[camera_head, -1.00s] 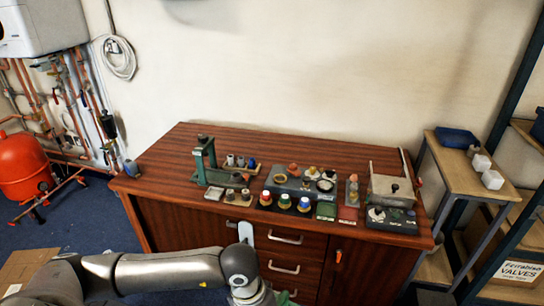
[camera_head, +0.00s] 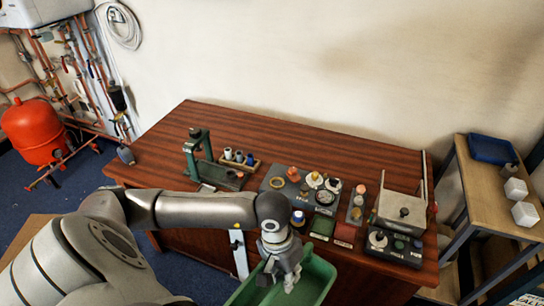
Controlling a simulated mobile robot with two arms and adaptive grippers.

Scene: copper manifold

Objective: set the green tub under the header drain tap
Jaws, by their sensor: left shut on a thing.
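The green tub (camera_head: 319,282) is at the bottom edge of the head view, in front of the wooden bench, and its lower part is cut off. My left gripper (camera_head: 281,279) is shut on the tub, at its left rim as far as I can see. The fingertips are partly hidden. Copper pipework (camera_head: 88,72) with several small valves runs down the wall at the far left. I cannot tell which fitting is the header drain tap. My right gripper is not in view.
A red vessel (camera_head: 34,131) stands by low pipes at the left. Blue floor (camera_head: 75,187) shows clear near the pipes.

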